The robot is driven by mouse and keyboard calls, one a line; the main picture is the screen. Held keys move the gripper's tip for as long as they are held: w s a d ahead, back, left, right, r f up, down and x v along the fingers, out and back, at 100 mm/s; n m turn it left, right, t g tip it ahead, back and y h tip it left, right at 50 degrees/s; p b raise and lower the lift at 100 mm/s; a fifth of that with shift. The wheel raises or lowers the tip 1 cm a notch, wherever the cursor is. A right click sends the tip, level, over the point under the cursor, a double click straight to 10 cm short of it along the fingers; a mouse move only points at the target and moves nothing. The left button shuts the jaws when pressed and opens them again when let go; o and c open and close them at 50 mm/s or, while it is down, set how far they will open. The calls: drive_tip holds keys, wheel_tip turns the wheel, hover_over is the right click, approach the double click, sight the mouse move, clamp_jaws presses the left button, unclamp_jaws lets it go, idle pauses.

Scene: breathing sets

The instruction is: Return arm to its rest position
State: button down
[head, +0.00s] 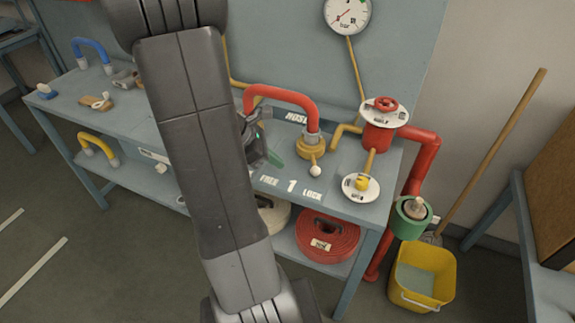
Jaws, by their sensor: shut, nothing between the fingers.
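My arm comes up large through the left middle of the head view and covers part of the bench. My gripper (272,158) shows only in part, just right of the arm link, low over the bench top. Its dark body and a greenish fingertip are visible. It is shut with nothing in it. It is left of the brass coupling (311,147) at the end of a red hose (283,95), apart from the small lever with a pale knob (315,171). The hose's left end is hidden behind my gripper and arm.
The grey-blue bench (330,203) carries a red valve wheel (386,104), a gauge (347,14) above, and a yellow knob (362,184) on a labelled disc. A rolled red hose (327,236) lies on the lower shelf. A yellow bucket (422,277) stands right. Floor at left is clear.

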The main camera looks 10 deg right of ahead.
drive_tip(key=shift+v, duration=2.35)
drive_tip(key=shift+s+f, duration=0.1)
drive_tip(key=shift+f, duration=0.1)
